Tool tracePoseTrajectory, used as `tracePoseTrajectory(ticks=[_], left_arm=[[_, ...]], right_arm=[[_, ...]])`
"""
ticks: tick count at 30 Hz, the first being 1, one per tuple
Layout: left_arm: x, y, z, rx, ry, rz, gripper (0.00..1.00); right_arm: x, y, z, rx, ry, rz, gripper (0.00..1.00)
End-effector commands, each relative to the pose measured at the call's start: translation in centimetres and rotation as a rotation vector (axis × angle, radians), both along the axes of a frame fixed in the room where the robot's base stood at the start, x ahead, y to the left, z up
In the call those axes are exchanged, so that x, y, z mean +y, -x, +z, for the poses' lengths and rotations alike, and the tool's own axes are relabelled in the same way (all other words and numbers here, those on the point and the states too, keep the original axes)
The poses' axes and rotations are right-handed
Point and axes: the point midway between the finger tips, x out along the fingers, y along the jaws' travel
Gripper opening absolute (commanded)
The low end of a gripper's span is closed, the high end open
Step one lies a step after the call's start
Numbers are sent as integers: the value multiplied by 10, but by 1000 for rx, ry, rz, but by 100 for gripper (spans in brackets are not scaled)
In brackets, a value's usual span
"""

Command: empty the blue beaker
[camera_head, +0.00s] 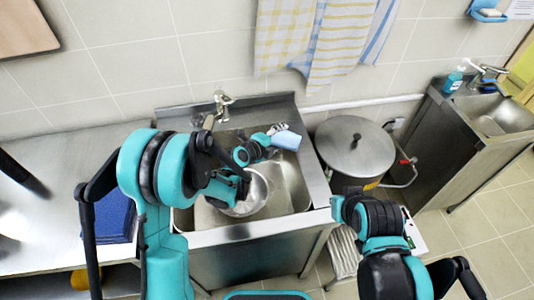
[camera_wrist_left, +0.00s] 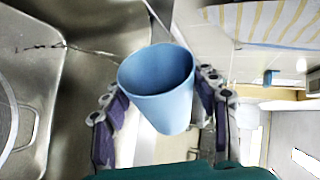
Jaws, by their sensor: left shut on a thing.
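The blue beaker (camera_head: 286,141) is held over the right back part of the steel sink (camera_head: 290,180), near its rim. My left gripper (camera_head: 275,130) is shut on it. In the left wrist view the beaker (camera_wrist_left: 158,88) sits between the two finger pads of my gripper (camera_wrist_left: 160,120). Its mouth faces partly towards this camera, and I see only plain blue inner wall, with no contents visible. The lowest inside is hidden. Its tilt in the head view is hard to tell. My right arm shows at the lower right, but its fingers cannot be made out.
A round metal vessel (camera_head: 252,197) stands in the sink, partly behind my left arm. A tap (camera_head: 222,103) is at the back. A lidded stockpot (camera_head: 354,147) stands right of the sink. Towels (camera_head: 325,40) hang above. A blue stack (camera_head: 115,218) lies on the left counter.

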Motion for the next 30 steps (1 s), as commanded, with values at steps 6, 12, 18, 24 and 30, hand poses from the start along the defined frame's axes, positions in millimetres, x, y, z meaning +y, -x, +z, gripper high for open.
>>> tracePoseTrajectory(ticks=[6, 12, 18, 24, 30], left_arm=[[1, 0, -3, 9, 24, 1, 32], [2, -1, -5, 18, 47, 0, 32], [2, -1, -6, 26, 70, 0, 32], [3, -1, -8, 35, 92, 1, 32], [5, -2, -12, 47, 124, 1, 32]], right_arm=[[0, 0, -5, 0, 0, 0, 0], [0, 0, -9, 0, 0, 0, 0], [0, 0, -12, 0, 0, 0, 0], [0, 0, -16, 0, 0, 0, 0], [0, 0, -23, 0, 0, 0, 0]])
